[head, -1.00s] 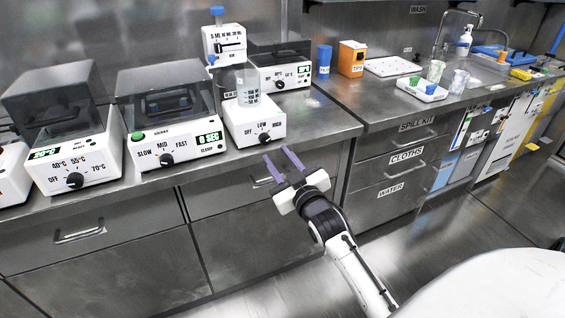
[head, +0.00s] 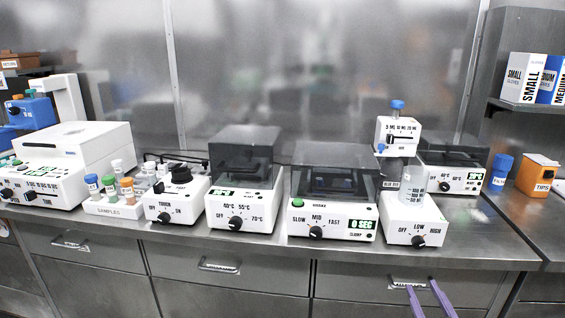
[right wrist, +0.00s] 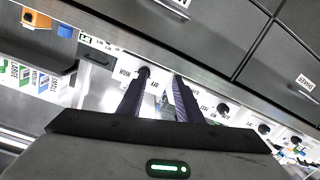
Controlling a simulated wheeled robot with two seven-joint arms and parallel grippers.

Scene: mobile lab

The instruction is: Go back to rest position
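My right gripper (head: 424,292) shows only its two purple fingers at the bottom edge of the head view, in front of a drawer below the counter. The fingers are apart with nothing between them. In the right wrist view the same two fingers (right wrist: 158,82) stand apart and empty, with the counter's devices beyond them. My left gripper is in neither view. A white stirrer (head: 413,222) with a LOW/HIGH knob stands on the counter above the right gripper and holds a clear beaker (head: 412,184).
A steel counter (head: 300,257) runs across with several lidded devices, a samples rack (head: 112,209) and a white centrifuge-like box (head: 75,150). A blue cup (head: 499,172) and an orange tips box (head: 536,175) stand at the right. Drawers lie below the edge.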

